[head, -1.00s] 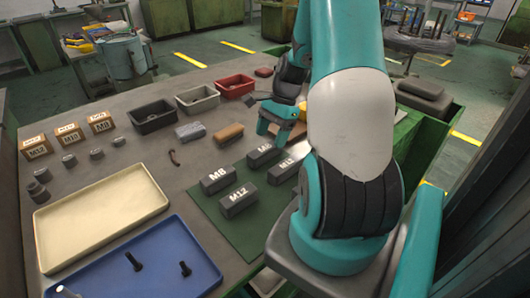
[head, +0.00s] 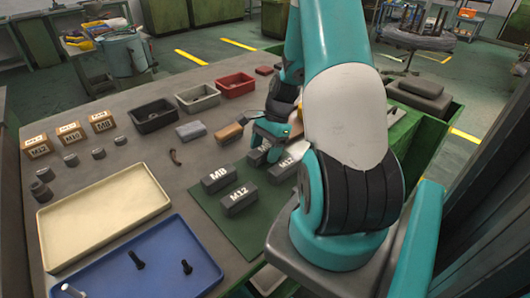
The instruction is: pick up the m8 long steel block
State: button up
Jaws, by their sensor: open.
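Several dark steel blocks lie on a green mat (head: 250,232). A block marked M8 (head: 219,178) is at the left, with a block marked M12 (head: 238,200) in front of it. Another block marked M12 (head: 284,168) lies at the right. A fourth block (head: 257,157) lies at the back of the mat, and its label is mostly hidden by my gripper. My gripper (head: 262,148) is open, low at that back block. I cannot tell whether the fingers straddle or touch it. Which block is the long M8 is not certain from this view.
Black (head: 154,115), grey (head: 198,97) and red (head: 235,84) bins stand behind. A grey block (head: 191,131) and a brown block (head: 229,132) lie left of my gripper. A cream tray (head: 104,215) and a blue tray (head: 150,262) with bolts fill the front left.

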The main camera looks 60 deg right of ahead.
dwell(0.3)
grip_shut()
